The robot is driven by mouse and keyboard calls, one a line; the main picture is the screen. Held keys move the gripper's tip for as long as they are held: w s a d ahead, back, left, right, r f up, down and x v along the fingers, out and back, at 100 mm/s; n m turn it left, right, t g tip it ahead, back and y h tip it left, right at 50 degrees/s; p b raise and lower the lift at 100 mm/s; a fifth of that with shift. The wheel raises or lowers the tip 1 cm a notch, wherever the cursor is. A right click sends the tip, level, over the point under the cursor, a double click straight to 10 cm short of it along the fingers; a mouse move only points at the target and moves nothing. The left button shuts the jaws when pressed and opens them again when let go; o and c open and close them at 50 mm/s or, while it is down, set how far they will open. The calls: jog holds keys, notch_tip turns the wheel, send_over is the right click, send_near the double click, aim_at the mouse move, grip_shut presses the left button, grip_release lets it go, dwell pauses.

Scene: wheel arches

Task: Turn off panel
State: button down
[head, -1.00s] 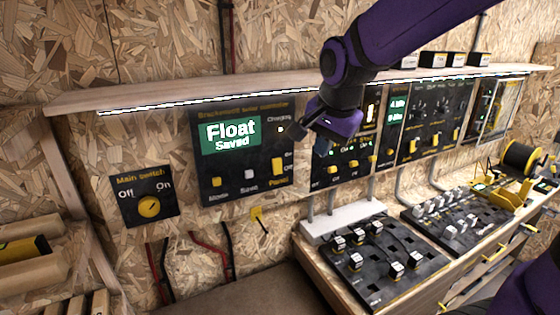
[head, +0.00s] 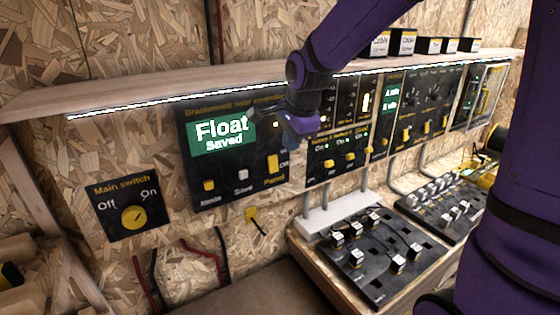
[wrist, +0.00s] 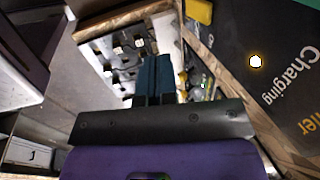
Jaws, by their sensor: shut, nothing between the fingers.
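The black controller panel (head: 225,185) is on the wall, with a green screen (head: 222,134) reading "Float Saved". I cannot tell the switch's position for sure. My gripper (head: 297,143) is in front of the panel's right edge, just right of and above the switch; contact cannot be seen. In the wrist view, its teal fingers (wrist: 153,78) are together and empty. That view also shows the panel's face (wrist: 285,60) at the right with the "Charging" text and lit lamp.
A main switch (head: 134,216) with a yellow knob is at lower left. A wooden shelf (head: 150,92) with a light strip runs above the panels. A smaller switch panel (head: 338,158) is just right of my gripper. A bench with black switch boards (head: 375,260) stands below.

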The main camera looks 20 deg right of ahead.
aim_at(276, 166)
jog(key=shift+w+a+f, duration=0.25)
jog(key=shift+w+f, duration=0.85)
jog(key=shift+f, duration=0.6)
jog(key=shift+w+a+f, duration=0.2)
jog(key=shift+w+f, duration=0.95)
jog(key=shift+f, duration=0.5)
jog(key=shift+w+a+f, duration=0.25)
jog(key=shift+w+f, duration=0.85)
jog(key=shift+f, duration=0.6)
jog(key=shift+w+a+f+t, duration=0.1)
jog(key=shift+w+f+t, duration=0.15)
jog(key=shift+t, duration=0.25)
jog(key=shift+r, duration=0.2)
jog(key=shift+r, duration=0.75)
